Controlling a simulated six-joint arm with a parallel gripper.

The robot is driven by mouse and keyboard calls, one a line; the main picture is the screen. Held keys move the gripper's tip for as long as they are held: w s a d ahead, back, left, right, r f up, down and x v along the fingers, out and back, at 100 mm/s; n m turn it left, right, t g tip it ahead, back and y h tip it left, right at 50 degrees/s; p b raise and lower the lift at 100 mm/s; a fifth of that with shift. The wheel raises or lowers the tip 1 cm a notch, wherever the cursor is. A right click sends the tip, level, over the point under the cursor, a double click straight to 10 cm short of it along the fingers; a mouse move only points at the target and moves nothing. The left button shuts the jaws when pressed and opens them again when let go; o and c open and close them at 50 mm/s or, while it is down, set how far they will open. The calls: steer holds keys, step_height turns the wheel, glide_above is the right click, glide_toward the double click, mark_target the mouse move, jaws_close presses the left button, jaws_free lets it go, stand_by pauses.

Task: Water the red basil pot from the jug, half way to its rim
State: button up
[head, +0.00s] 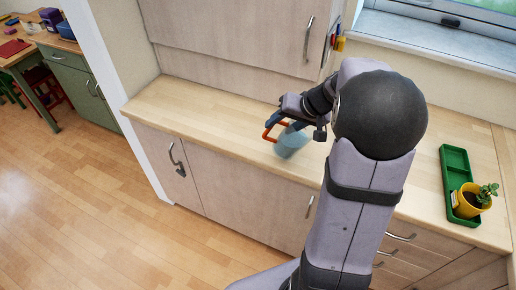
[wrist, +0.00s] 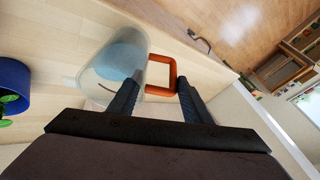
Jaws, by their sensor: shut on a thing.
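The jug is clear with an orange handle, and bluish water shows inside it. In the head view the jug (head: 291,144) is over the wooden counter near its front edge, partly behind my arm. In the wrist view the jug (wrist: 100,72) lies left of its handle (wrist: 161,62). My gripper (head: 276,122) is shut on the handle, with its fingers (wrist: 158,92) on either side of it in the wrist view. I cannot tell whether the jug touches the counter. No red pot shows in either view; my arm hides part of the counter.
A yellow pot (head: 468,205) with a plant stands in a green tray (head: 454,165) on the counter at right. A blue pot (wrist: 12,85) with leaves shows at the wrist view's left edge. Cabinets (head: 235,30) hang above the counter. The counter (head: 185,105) left of the jug is clear.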

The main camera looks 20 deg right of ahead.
steer(key=d+r+m+h, duration=0.1)
steer(key=d, duration=0.2)
steer(key=d+r+m+b, duration=0.1)
steer(key=d+m, duration=0.1)
steer(key=d, duration=0.1)
steer(key=d+r+m+h+b, duration=0.1)
steer(key=d, duration=0.3)
steer(key=shift+s+r+t+h, duration=0.1)
steer(key=shift+r+t+h, duration=0.2)
steer(key=shift+t, duration=0.1)
steer(key=s+d+r+m+h+b, duration=0.2)
steer(key=d+r+m, duration=0.2)
steer(key=d, duration=0.4)
steer(key=shift+s+d+r+m+g+h, duration=0.25)
steer(key=shift+s+m+g+h, duration=0.05)
steer(key=shift+s+d+r+t+y+b, duration=0.1)
steer(key=shift+s+r+t+y+b, duration=0.3)
steer(key=shift+b, duration=0.7)
steer(key=shift+d+r+t+b, duration=0.15)
steer(key=shift+t+b, duration=0.45)
steer(key=shift+b, duration=0.45)
steer(key=shift+s+d+r+m+t+y+b, duration=0.15)
steer(key=shift+s+m+t+y+b, duration=0.4)
steer(key=shift+b, duration=0.95)
stand_by(0.5)
steer(key=shift+t+b, duration=0.35)
steer(key=shift+b, duration=0.45)
stand_by(0.5)
